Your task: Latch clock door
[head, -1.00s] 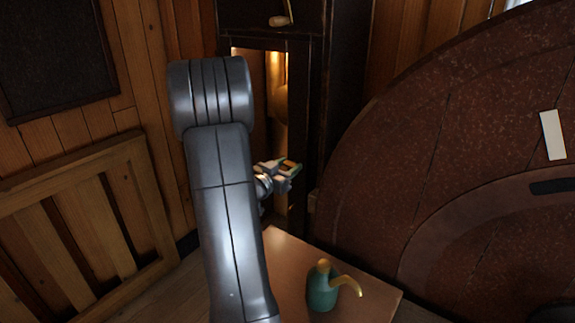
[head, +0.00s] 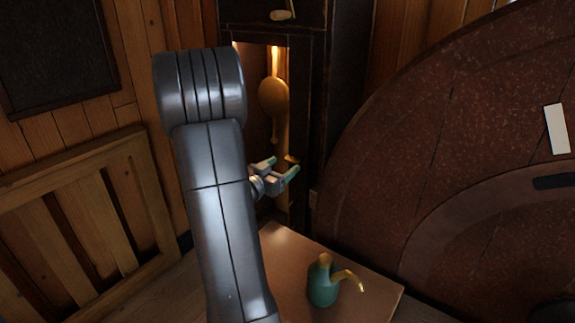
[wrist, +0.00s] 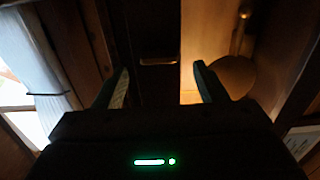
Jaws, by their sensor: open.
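The clock is a tall dark case (head: 310,100) with a lit opening in its front. A round brass pendulum (head: 273,97) hangs inside; its disc also shows in the wrist view (wrist: 232,76). I cannot tell whether the dark frame around the opening is the door. A pale turn-piece (head: 283,15) sits above the opening. My gripper (head: 279,168) is open and empty in front of the opening's lower part. A small brass piece (head: 291,159) shows beside its fingertips; I cannot tell if they touch. In the wrist view, dark wood lies between my fingers (wrist: 160,75).
A low table (head: 285,250) stands below my gripper, with a green oil can (head: 322,284) with a brass spout on it. A huge red-brown spool disc (head: 440,150) fills the right. A slatted wooden panel (head: 75,215) leans on the left wall.

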